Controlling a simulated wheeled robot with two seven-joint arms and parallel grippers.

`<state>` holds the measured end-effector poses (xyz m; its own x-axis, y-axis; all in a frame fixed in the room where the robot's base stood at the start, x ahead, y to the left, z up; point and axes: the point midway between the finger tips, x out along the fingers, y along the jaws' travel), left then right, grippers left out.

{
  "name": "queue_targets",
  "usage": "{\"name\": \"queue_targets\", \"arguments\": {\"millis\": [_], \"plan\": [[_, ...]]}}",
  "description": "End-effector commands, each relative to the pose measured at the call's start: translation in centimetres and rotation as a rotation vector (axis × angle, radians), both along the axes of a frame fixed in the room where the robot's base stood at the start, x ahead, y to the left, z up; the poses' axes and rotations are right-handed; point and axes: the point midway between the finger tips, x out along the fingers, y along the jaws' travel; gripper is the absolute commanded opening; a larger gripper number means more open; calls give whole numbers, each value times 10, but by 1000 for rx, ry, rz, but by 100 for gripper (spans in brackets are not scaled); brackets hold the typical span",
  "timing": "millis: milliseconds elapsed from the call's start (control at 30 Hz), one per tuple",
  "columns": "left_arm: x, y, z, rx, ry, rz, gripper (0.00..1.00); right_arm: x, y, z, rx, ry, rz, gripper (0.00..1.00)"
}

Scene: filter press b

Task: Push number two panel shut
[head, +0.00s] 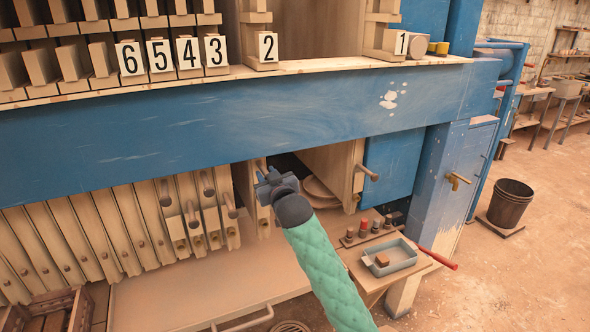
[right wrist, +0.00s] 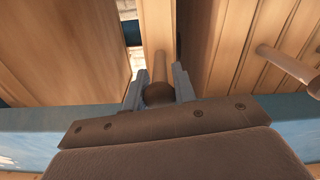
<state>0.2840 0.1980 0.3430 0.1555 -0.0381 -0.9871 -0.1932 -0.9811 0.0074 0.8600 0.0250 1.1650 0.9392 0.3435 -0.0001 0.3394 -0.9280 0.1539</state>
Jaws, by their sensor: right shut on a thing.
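The number two panel (head: 265,48) is a pale wooden plate with a "2" label, standing upright apart from panel 1 (head: 402,43). Its lower front edge shows below the blue beam (head: 258,222). My right gripper (head: 268,180) is at this edge, its arm reaching up from below. In the right wrist view the fingers (right wrist: 158,96) are shut around the panel's round-ended wooden handle (right wrist: 158,75). My left gripper is out of view.
Panels 3 to 6 stand packed at the left, with several handles (head: 191,213) sticking out. The blue beam (head: 300,110) runs above my gripper. A side table with a grey tray (head: 390,262) stands at lower right; a bucket (head: 510,203) stands farther right.

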Motion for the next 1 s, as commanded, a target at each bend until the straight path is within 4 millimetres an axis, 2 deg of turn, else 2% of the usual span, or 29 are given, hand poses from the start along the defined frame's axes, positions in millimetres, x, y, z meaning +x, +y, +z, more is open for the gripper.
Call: {"name": "queue_targets", "arguments": {"millis": [33, 100, 300, 667, 867, 900, 1000], "plan": [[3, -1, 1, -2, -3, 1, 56, -5, 13, -1, 4, 2, 4, 0], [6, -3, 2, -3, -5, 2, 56, -9, 26, -1, 2, 2, 3, 0], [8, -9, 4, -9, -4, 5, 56, -18, 49, -1, 0, 2, 1, 0], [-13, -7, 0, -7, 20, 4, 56, -22, 60, -1, 0, 1, 0, 0], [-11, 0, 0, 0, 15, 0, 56, -22, 61, -1, 0, 1, 2, 0], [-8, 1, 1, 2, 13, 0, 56, -22, 61, -1, 0, 1, 2, 33], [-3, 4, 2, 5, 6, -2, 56, -22, 60, -1, 0, 1, 1, 48]]}}
